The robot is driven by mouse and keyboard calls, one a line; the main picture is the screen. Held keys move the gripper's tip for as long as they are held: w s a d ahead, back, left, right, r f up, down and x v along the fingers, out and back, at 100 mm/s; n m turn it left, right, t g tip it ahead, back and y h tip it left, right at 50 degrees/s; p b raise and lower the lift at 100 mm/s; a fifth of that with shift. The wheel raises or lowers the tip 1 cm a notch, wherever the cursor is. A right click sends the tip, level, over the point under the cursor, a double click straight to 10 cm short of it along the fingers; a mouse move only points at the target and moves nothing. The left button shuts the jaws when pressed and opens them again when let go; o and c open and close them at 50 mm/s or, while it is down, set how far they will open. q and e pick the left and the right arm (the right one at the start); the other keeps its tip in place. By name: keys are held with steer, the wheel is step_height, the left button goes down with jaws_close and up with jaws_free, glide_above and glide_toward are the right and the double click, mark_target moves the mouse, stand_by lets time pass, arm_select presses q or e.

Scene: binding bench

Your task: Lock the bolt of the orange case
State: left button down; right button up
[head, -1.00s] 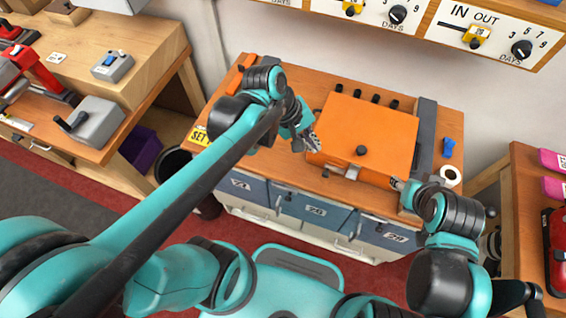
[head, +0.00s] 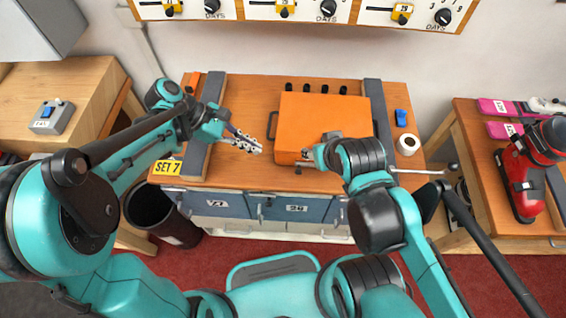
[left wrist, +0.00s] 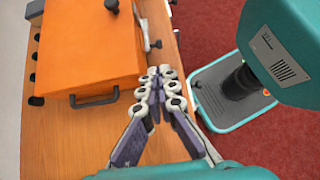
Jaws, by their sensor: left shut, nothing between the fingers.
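The orange case (head: 322,112) lies closed on the wooden bench top, and it also shows in the left wrist view (left wrist: 85,45). A metal bolt strip with a dark knob (left wrist: 156,45) runs along its front side in the left wrist view; whether it is locked I cannot tell. My left gripper (head: 258,147) is shut and empty, left of the case's front corner and apart from it; its fingertips show in the left wrist view (left wrist: 160,72). My right gripper (head: 306,158) is at the case's front edge. Its fingers are small and partly hidden, and my right arm covers the front right part.
Dark rails (head: 204,125) flank the case on the bench. A blue object (head: 402,117) and a white roll (head: 407,144) stand at the right. A yellow SET 7 label (head: 167,167) is at the front left. A dark bin (head: 152,208) stands on the floor.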

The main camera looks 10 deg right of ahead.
mark_target(296, 171)
arm_select(q)
steer(key=b+x, duration=0.4)
steer(key=x, duration=1)
steer(key=shift+a, duration=0.1)
steer(key=d, duration=0.2)
steer(key=s+d, duration=0.1)
steer(key=d, duration=0.1)
steer(key=shift+s+b, duration=0.2)
steer(key=shift+b, duration=0.1)
steer(key=shift+w+r, duration=0.1)
